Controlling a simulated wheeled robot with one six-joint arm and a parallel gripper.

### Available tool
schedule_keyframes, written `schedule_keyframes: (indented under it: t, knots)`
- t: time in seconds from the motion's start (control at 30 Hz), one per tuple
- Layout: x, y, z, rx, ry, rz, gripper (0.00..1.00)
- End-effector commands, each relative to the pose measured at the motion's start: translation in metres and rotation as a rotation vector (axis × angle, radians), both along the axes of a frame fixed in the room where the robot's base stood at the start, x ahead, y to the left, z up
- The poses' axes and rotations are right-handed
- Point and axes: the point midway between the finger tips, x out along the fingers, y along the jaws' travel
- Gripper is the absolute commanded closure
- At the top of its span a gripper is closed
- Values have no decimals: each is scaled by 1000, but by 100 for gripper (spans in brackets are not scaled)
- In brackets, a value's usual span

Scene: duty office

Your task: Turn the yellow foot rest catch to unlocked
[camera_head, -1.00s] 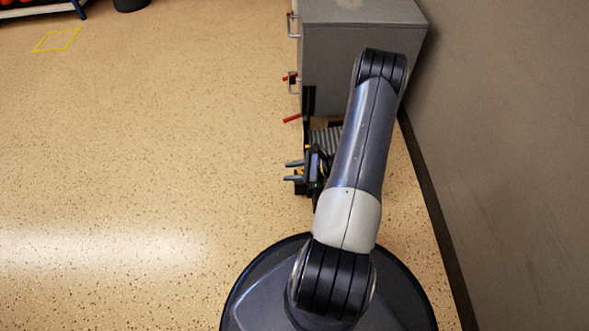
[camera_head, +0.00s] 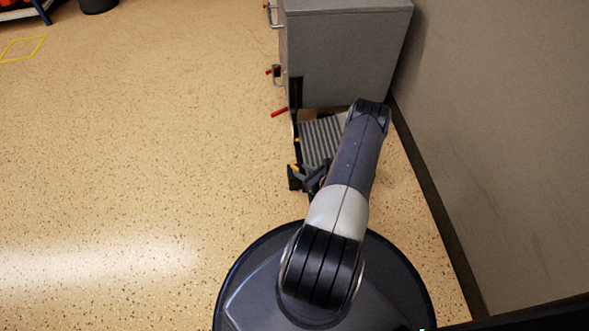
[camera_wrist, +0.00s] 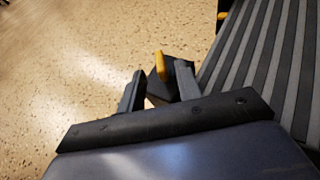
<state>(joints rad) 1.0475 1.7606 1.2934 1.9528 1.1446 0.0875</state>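The foot rest (camera_head: 321,140) is a dark grey ribbed plate on the floor in front of the grey cabinet. Its ribs fill the right of the wrist view (camera_wrist: 265,70). The yellow catch (camera_wrist: 160,66) stands up from a dark block at the near left corner of the foot rest. It shows small in the head view (camera_head: 294,167). My gripper (camera_wrist: 159,72) is open, its two fingers apart. The catch appears between and beyond the fingertips; contact cannot be told. In the head view my gripper (camera_head: 305,178) is partly hidden by my arm.
The grey cabinet (camera_head: 345,55) stands behind the foot rest, with red-ended handles (camera_head: 279,112) sticking out left. A second yellow piece (camera_wrist: 222,16) is farther along the foot rest's edge. A wall (camera_head: 490,130) closes the right side. The floor at left is clear.

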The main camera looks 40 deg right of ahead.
Motion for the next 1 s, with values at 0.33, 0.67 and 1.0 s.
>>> schedule_keyframes:
  t: [0.33,0.67,1.0]
  knots:
    - [43,5,-19,-1,0,1,67]
    - [47,5,-19,0,1,0,67]
    - [47,5,-19,0,1,0,94]
